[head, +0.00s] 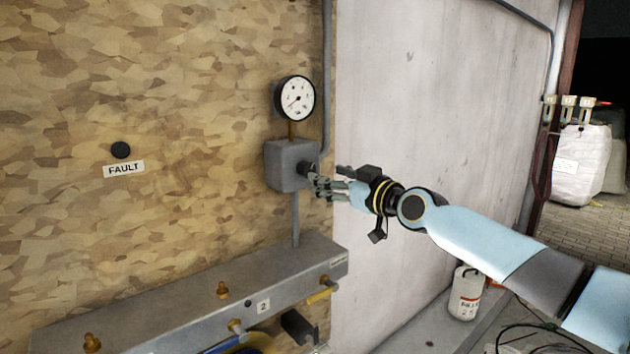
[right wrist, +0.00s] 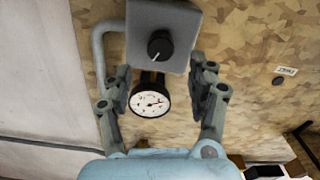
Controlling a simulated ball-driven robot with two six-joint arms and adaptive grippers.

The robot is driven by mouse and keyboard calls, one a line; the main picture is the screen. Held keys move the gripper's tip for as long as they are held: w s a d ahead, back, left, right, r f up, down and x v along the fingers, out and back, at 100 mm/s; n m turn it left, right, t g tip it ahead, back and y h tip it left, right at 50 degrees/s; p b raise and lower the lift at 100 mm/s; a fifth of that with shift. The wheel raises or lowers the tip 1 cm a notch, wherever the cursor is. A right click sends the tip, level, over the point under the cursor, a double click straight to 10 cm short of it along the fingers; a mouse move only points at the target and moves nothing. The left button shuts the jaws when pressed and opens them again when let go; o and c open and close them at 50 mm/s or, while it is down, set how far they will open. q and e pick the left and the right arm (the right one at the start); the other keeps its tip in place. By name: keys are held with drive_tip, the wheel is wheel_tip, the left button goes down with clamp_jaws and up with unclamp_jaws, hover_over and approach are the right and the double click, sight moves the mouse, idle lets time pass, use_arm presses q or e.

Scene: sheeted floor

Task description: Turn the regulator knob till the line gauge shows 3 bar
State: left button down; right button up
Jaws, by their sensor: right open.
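The regulator is a grey box (head: 290,165) on the wooden wall, with a black knob (head: 306,168) on its front. The knob shows round with a white mark in the right wrist view (right wrist: 160,45). The round white line gauge (head: 297,99) stands above the box. Its needle seems to point to the lower left in the head view, but the numbers are too small to read. The gauge also shows in the right wrist view (right wrist: 150,96). My right gripper (head: 320,186) is open in front of the knob, its fingers apart on either side. My left gripper is out of view.
A grey manifold rail (head: 190,300) with brass fittings and valve handles juts from the wall below. A black button (head: 120,150) sits above a FAULT label (head: 123,168) at left. A white container (head: 466,294) stands at lower right. A pipe (head: 327,70) runs beside the gauge.

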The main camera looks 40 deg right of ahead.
sight(310, 170)
drive_tip(key=w, duration=0.3)
drive_tip(key=w+b, duration=0.1)
drive_tip(key=w, duration=0.1)
drive_tip(key=shift+w+a, duration=0.15)
drive_tip(key=shift+a, duration=0.1)
drive_tip(key=c, duration=1.1)
